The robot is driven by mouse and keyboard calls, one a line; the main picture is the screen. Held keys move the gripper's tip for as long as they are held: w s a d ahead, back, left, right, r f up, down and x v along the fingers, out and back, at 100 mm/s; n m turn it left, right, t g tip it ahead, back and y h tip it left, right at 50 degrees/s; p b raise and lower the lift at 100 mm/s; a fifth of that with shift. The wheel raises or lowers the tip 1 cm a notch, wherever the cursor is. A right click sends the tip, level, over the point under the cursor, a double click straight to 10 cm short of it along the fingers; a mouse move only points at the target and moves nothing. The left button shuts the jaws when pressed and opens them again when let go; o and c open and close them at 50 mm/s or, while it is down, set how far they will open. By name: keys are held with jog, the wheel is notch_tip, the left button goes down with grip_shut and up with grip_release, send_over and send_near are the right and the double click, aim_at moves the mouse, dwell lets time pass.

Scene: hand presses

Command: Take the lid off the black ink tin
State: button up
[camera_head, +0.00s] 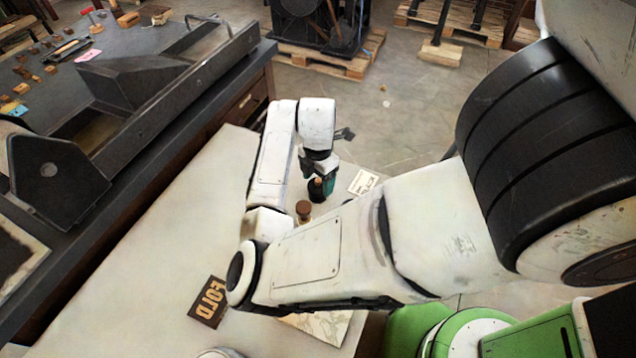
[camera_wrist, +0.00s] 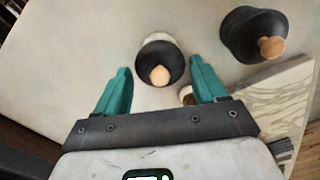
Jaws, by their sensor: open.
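My gripper (camera_wrist: 162,80) is open, its two teal fingers pointing down toward the table. In the wrist view a round tin with a black lid (camera_wrist: 153,57) and a pale wooden knob lies just beyond and between the fingertips; a strip of light body shows at its far side. The fingers do not appear to touch it. A second, all-dark pot (camera_wrist: 240,35) with a wooden knob stands to the upper right. I cannot tell from labels which is the black ink tin. In the head view a dark pot (camera_head: 316,190) shows beside my gripper (camera_head: 325,180), partly hidden.
A small brown-topped object (camera_head: 303,208) stands close to my arm. The pale table (camera_head: 170,230) is clear at left. A large dark press bench (camera_head: 110,120) flanks it.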

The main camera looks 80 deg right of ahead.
jog(key=shift+f, duration=0.1)
grip_shut()
dwell(0.6)
